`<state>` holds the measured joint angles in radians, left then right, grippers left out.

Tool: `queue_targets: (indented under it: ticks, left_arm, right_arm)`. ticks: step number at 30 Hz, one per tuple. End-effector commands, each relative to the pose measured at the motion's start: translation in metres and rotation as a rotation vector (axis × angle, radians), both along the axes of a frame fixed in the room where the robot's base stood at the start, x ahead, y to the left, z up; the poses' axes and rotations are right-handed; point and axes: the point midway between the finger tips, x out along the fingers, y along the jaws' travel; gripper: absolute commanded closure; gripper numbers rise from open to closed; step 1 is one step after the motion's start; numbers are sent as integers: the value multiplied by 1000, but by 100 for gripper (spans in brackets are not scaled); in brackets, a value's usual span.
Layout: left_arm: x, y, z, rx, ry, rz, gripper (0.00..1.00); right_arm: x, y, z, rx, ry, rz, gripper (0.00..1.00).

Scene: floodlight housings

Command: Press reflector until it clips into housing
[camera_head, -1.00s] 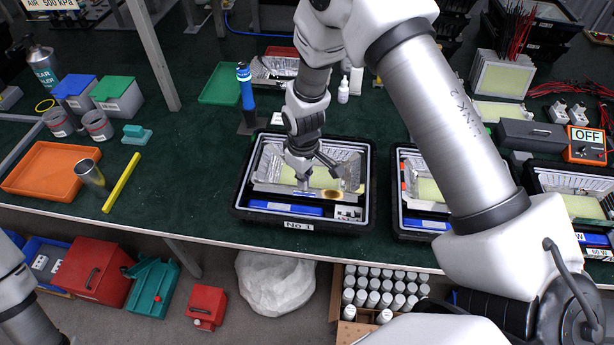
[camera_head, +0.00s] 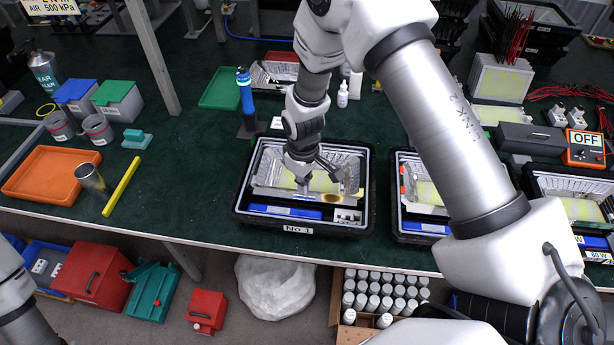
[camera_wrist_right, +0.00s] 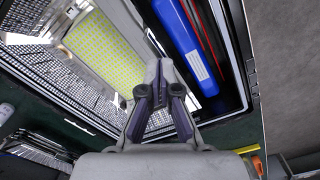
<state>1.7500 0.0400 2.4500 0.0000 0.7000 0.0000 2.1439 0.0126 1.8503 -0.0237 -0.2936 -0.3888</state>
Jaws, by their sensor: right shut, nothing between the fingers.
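The silver faceted reflector (camera_head: 350,172) sits inside the black No. 1 housing (camera_head: 240,205) on the bench, around a yellow LED panel (camera_head: 322,183). I cannot tell whether it is clipped in. My right gripper (camera_head: 303,186) points down over the reflector's front part, with its fingers shut and empty. In the right wrist view, the shut fingertips (camera_wrist_right: 160,66) lie over the front edge of the reflector (camera_wrist_right: 62,78), near the yellow panel (camera_wrist_right: 108,42). Whether they touch it is unclear. The left gripper is out of view; only part of my left arm shows.
A blue module (camera_head: 285,211) lies in the housing's front compartment. A second housing (camera_head: 397,225) stands close on the right, below my right arm. A blue-handled tool (camera_head: 246,90) stands upright behind. The bench left of the housing is clear up to a yellow bar (camera_head: 121,186).

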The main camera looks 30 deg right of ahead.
Motion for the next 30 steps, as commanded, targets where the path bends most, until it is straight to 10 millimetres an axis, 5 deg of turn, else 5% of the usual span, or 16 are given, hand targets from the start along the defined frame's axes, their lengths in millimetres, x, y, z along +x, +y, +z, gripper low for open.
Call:
queue_targets:
  ticks: [30]
  left_arm:
    - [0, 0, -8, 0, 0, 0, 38]
  right_arm:
    - [0, 0, -14, 0, 0, 0, 100]
